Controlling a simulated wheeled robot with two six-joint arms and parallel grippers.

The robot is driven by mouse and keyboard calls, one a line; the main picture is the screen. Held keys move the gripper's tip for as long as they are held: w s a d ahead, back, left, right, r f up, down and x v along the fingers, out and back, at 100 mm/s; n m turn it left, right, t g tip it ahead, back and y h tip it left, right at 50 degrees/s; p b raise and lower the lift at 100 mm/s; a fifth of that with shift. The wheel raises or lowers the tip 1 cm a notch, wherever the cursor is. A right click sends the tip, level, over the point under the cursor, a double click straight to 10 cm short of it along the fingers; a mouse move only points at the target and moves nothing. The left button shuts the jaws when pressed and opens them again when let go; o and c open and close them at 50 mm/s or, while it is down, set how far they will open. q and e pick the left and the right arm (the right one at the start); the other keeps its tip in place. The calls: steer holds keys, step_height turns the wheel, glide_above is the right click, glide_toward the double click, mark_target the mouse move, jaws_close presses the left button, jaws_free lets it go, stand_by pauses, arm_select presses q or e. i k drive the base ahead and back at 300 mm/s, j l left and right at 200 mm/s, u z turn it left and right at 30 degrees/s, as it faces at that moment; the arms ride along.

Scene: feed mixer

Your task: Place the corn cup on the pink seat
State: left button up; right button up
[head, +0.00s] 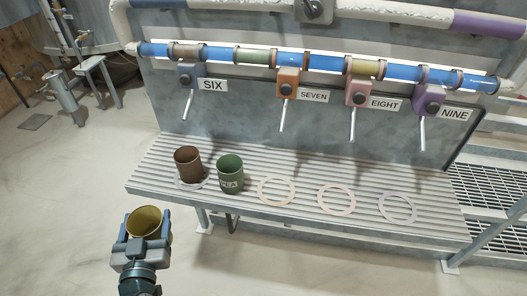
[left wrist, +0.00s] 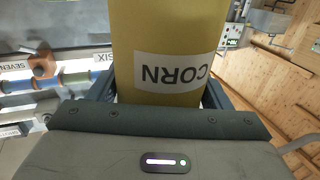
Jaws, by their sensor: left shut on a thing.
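The yellow corn cup (head: 145,218) is held upright by my left gripper (head: 142,235) in front of the slatted bench, at the lower left of the head view. In the left wrist view its CORN label (left wrist: 172,73) shows upside down, and the cup (left wrist: 168,25) sits between the two fingers (left wrist: 160,98). The pink seat (head: 353,207) is a pale pink ring on the bench below the tap marked EIGHT (head: 360,93). It is empty, well to the right of the cup. My right gripper is not in view.
A brown cup (head: 187,162) stands on the left ring (head: 178,184). A green cup marked PEA (head: 230,176) stands beside it. A pale orange ring (head: 260,196) and a pale purple ring (head: 381,203) are empty. Tap spouts (head: 351,125) hang above the bench (head: 300,222).

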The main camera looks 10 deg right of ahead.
mark_target(337, 199)
steer(key=k+l+z, duration=0.1)
steer(key=z, duration=0.3)
steer(key=k+l+z, duration=0.1)
steer(key=z, duration=0.3)
steer(key=l+z, duration=0.25)
steer(key=z, duration=0.15)
